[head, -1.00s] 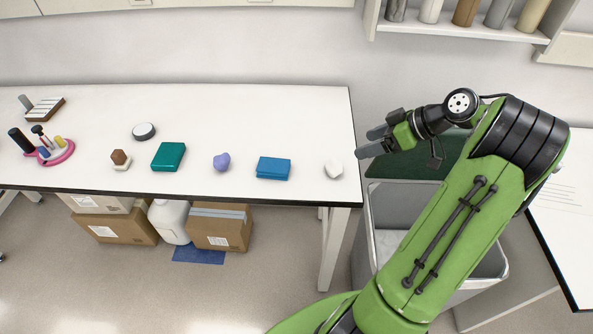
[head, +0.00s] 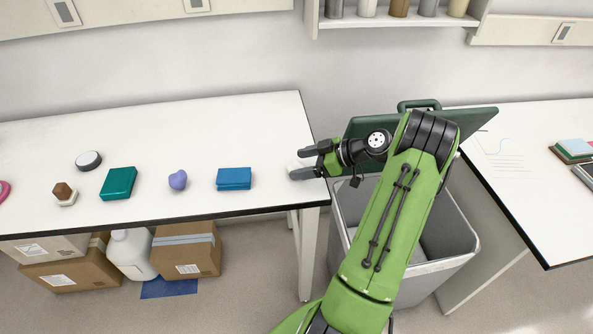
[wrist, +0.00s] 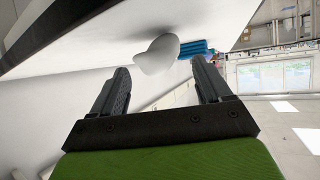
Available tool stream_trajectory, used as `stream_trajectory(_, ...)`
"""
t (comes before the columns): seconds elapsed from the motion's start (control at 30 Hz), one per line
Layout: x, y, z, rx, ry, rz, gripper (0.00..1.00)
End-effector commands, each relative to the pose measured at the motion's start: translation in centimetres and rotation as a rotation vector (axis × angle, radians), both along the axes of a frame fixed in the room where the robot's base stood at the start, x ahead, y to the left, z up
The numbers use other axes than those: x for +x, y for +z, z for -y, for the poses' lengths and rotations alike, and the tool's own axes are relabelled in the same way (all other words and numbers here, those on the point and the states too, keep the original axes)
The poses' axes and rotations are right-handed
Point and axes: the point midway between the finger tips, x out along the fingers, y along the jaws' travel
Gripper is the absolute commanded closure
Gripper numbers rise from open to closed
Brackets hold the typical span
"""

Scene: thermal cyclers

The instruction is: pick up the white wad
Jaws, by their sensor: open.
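The white wad (wrist: 158,54) shows in the wrist view as a pale rounded lump on the white table, just ahead of and between my fingertips. In the head view the wad (head: 293,167) is mostly hidden by my gripper (head: 305,163) near the table's right end. My gripper is open, its two dark fingers pointing left at the wad. In the wrist view my gripper (wrist: 162,82) has nothing between its fingers.
A blue block (head: 234,178) lies left of the wad, then a purple lump (head: 178,180) and a green box (head: 118,183). The table's right edge (head: 315,140) is close. A grey bin (head: 460,240) with a green lid (head: 465,122) stands right of it.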

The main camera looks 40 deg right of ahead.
Motion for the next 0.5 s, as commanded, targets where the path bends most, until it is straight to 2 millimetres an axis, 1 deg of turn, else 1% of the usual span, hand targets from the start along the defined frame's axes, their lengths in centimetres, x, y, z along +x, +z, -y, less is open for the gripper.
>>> stream_trajectory(0.03, 0.72, -0.60, -0.57, 0.002, 0.005, 0.000, 0.23)
stream_trajectory(0.1, 1.38, -1.01, -0.96, 0.000, 0.003, 0.000, 0.23)
stream_trajectory(0.33, 1.68, -1.11, -1.09, -0.001, 0.000, 0.000, 0.23)
stream_trajectory(0.37, 1.68, -1.11, -1.09, -0.001, 0.000, 0.000, 0.24)
stream_trajectory(0.5, 1.67, -1.10, -1.09, 0.000, 0.000, 0.000, 0.46)
